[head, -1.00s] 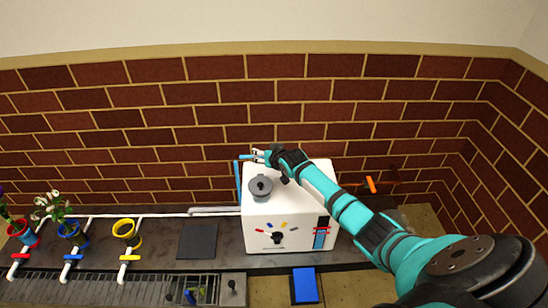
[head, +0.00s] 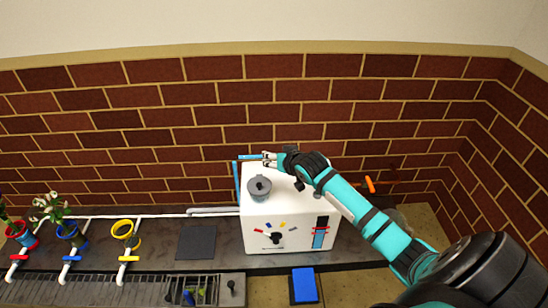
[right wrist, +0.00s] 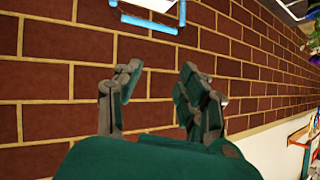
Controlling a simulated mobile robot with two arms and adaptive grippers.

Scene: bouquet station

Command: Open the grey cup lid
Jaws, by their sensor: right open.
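The grey cup lid (head: 260,184) has a dark knob on top and sits on the grey cup (head: 261,197) at the top left of the white box-shaped machine (head: 290,215). The lid looks closed. My right gripper (head: 267,159) is above and behind the lid in the head view, apart from it, near the blue bar (head: 249,157). In the right wrist view its fingers (right wrist: 155,95) are spread with nothing between them, and brick wall shows behind. The lid is not in the right wrist view. My left gripper is not in view.
The machine front carries a dial (head: 277,238) with coloured marks. A dark pad (head: 196,242) lies on the counter to its left. Coloured ring holders, one of them yellow (head: 122,229), and potted flowers stand further left. A blue block (head: 303,286) is below the machine.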

